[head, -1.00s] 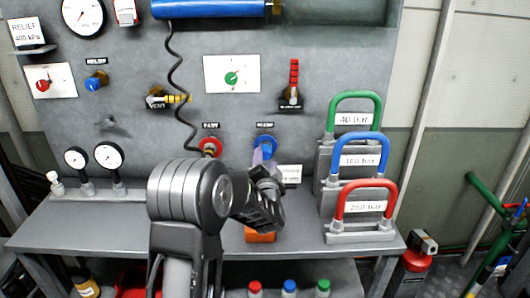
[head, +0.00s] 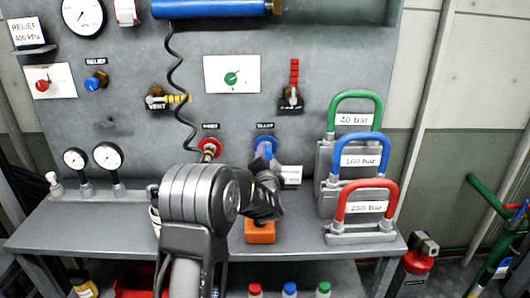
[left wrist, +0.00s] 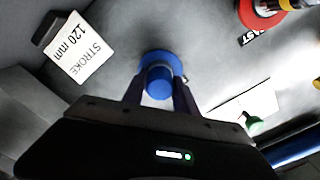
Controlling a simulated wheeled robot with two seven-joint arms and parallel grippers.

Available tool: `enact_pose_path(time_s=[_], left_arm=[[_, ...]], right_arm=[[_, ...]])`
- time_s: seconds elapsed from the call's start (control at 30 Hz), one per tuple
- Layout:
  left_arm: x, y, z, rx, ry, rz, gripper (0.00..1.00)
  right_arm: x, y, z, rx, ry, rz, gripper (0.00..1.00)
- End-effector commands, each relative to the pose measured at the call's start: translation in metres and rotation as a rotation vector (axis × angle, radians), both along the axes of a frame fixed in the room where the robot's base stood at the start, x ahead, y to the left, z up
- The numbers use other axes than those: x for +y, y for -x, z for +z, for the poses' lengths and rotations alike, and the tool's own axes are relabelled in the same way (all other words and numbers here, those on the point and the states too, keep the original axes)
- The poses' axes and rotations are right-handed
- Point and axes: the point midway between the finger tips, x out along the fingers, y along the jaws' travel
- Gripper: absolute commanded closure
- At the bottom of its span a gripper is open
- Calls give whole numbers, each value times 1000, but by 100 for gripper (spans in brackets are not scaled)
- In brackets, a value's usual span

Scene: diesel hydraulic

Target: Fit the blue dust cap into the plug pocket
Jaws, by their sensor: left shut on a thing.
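The blue dust cap (left wrist: 159,82) is between the fingers of my left gripper (left wrist: 159,98), which is shut on it. A blue ring on the panel (left wrist: 178,66) shows right behind the cap; I cannot tell whether the cap touches it. In the head view the blue ring (head: 265,146) is on the grey panel under a small black label, and my left gripper (head: 268,164) is just in front of it. My forearm and wrist hide part of the bench. I cannot make out the plug pocket for certain. My right gripper is in neither view.
An orange block (head: 260,232) lies on the bench below my left wrist. A red port (head: 209,149) with a coiled black hose is to the left. The "STROKE 120 mm" plate (left wrist: 80,48) is close by. Colour-handled weights (head: 360,210) stand at the right of the bench.

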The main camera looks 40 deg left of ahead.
Motion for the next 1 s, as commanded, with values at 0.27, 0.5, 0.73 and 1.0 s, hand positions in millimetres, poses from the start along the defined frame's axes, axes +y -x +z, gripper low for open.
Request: enact_pose_path(time_s=[0.27, 0.5, 0.73, 1.0], left_arm=[[0, 0, 0, 0, 0, 0, 94], [0, 0, 0, -1, 0, -1, 100], [-2, 2, 1, -1, 0, -1, 100], [-7, 9, 1, -1, 0, -1, 100]], right_arm=[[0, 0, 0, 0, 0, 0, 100], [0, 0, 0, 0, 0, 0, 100], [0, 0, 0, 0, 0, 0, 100], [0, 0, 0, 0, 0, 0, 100]])
